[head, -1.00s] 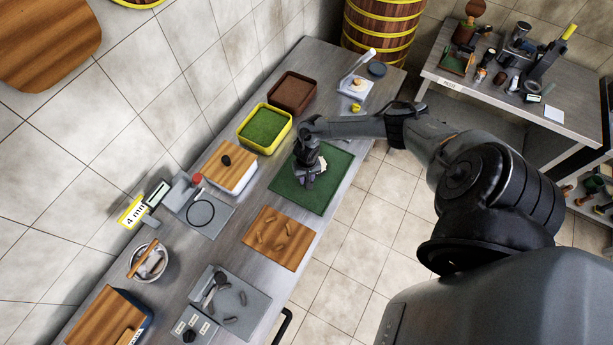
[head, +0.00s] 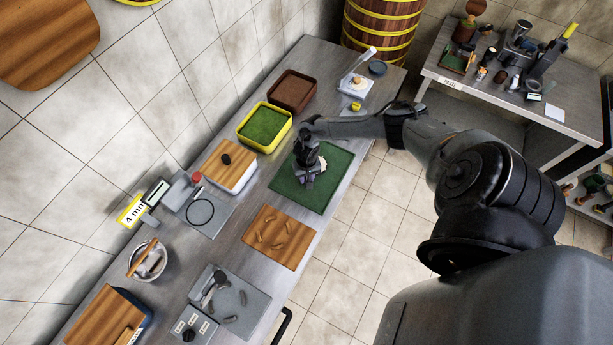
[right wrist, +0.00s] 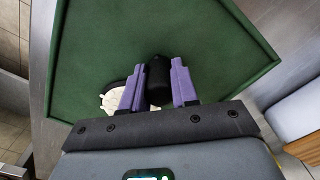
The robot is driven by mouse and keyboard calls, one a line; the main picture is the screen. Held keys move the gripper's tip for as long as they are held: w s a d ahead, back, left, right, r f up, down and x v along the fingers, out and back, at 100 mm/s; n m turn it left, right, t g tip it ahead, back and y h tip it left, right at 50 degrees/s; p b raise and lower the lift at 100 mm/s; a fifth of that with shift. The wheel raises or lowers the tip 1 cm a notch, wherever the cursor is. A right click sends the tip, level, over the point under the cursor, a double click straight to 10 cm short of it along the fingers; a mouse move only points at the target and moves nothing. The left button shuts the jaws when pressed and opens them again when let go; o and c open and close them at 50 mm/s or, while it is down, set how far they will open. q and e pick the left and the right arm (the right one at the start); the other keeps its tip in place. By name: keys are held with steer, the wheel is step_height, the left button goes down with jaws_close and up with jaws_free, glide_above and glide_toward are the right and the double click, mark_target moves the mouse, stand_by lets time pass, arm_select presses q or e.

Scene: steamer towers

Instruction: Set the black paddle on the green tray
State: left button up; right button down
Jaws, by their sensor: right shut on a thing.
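The green tray (head: 332,188) is a flat dark-green square with a low rim, lying on the grey bench. My right gripper (right wrist: 157,88) is over it, its two purple fingers shut on the black paddle (right wrist: 158,72), of which a dark rounded, handle-like part shows between them. A white round piece (right wrist: 116,99) with a dark edge shows beside the left finger; whether it rests on the paddle or on the tray is unclear. In the head view the right gripper (head: 308,178) hides most of the paddle. My left gripper is not in view.
A yellow-rimmed green box (head: 264,126) and a brown box (head: 292,92) stand behind the tray. A wooden board (head: 279,237) with several small brown pieces lies in front. A white box with a wooden top (head: 232,164) is to the left.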

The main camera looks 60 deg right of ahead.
steer(key=shift+f, duration=0.1)
steer(key=c, duration=1.1)
jaws_free()
steer(key=shift+w+a+p, duration=0.1)
steer(key=shift+w+p, duration=0.1)
steer(key=shift+p, duration=0.1)
steer(key=shift+s+r+p, duration=0.1)
steer(key=shift+r+p, duration=0.3)
steer(key=shift+p, duration=0.1)
steer(key=shift+r+p, duration=0.5)
steer(key=shift+p, duration=0.1)
steer(key=shift+s+d+r+p, duration=0.1)
steer(key=shift+r+p, duration=0.4)
steer(key=shift+p, duration=0.15)
steer(key=shift+s+d+r+p, duration=0.1)
steer(key=shift+r+p, duration=0.4)
steer(key=shift+p, duration=0.1)
